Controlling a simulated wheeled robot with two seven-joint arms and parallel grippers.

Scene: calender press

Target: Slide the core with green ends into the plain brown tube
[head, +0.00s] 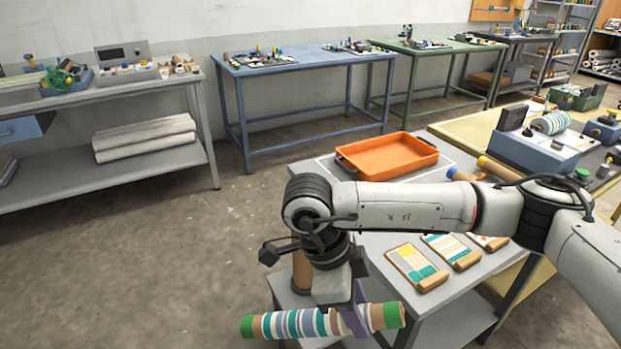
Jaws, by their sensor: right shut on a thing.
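My left gripper is not in view.
A grey table (385,262) carries an orange tray (390,155), several colour sample boards (417,268), and a blue-ended roll (456,174) partly behind my arm. A blue-grey press (540,150) stands at the right. The floor at the left is clear.

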